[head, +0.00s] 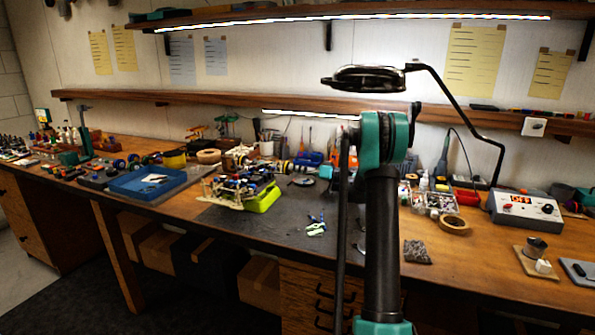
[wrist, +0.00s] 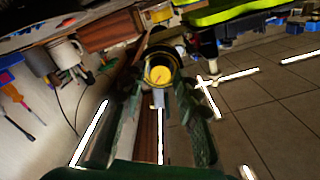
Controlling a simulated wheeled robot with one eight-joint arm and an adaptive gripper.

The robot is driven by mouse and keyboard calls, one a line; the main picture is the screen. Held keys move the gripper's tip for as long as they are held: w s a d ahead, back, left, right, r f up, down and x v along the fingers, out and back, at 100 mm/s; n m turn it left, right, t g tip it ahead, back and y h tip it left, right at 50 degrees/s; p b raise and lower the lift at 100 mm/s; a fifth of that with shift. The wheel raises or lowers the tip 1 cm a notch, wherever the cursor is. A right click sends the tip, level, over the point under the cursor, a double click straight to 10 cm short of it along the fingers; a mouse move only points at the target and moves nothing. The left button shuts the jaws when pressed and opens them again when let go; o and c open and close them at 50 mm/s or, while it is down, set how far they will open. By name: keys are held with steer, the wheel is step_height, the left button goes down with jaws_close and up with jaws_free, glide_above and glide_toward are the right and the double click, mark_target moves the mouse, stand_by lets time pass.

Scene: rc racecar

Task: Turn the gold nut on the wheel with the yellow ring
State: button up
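In the wrist view, a wheel with a yellow ring (wrist: 160,68) faces me. Its hub looks gold, but the nut is too small to make out. My gripper (wrist: 158,90) has its two dark green fingers apart, one to each side of the picture below the wheel. The wheel shows beyond the gap between them, and nothing is seen clamped. I cannot tell whether the fingertips touch the wheel. In the head view, the RC car (head: 238,190) sits on a bright green stand (head: 263,199). My gripper cannot be made out clearly there, near my upright arm.
A blue tray (head: 147,184) lies left of the car. Small parts (head: 316,226) lie on the dark mat in front. A tape roll (head: 453,224) and a control box (head: 525,208) stand at right. A lamp (head: 370,78) and shelf (head: 250,103) are above.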

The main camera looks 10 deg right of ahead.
jaws_close()
steer(key=m, duration=0.3)
steer(key=shift+m, duration=2.4)
steer(key=shift+f, duration=0.1)
steer(key=shift+o, duration=1.9)
jaws_free()
